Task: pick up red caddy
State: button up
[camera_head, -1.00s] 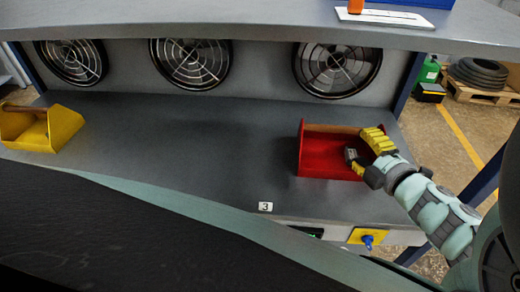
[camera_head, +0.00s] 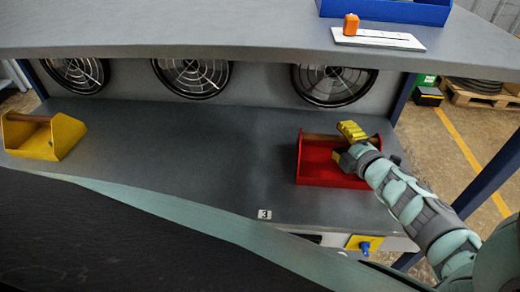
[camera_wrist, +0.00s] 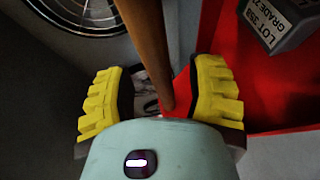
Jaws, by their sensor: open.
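The red caddy (camera_head: 316,172) is an open box with a wooden bar handle (camera_head: 320,137). It stands on the right part of the grey shelf. My gripper (camera_head: 347,146) is at the caddy's right end, with yellow-padded fingers. In the wrist view my gripper (camera_wrist: 160,95) is open, and the wooden handle (camera_wrist: 148,45) runs between the two fingers without visible contact. The caddy's red interior (camera_wrist: 270,95) shows to the right there, with a grey labelled block (camera_wrist: 285,22) in it. My forearm hides the caddy's right end in the head view.
A yellow caddy (camera_head: 40,143) stands at the shelf's left. An upper shelf (camera_head: 240,35) hangs above, bearing a blue bin (camera_head: 400,10) and an orange piece (camera_head: 351,24) on a white card (camera_head: 378,40). Fans line the back. The shelf's middle is clear.

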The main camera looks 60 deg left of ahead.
jog(key=shift+a+f, duration=0.1)
jog(key=shift+a, duration=0.4)
jog(key=shift+o, duration=0.4)
jog(key=shift+d, duration=0.1)
grip_shut()
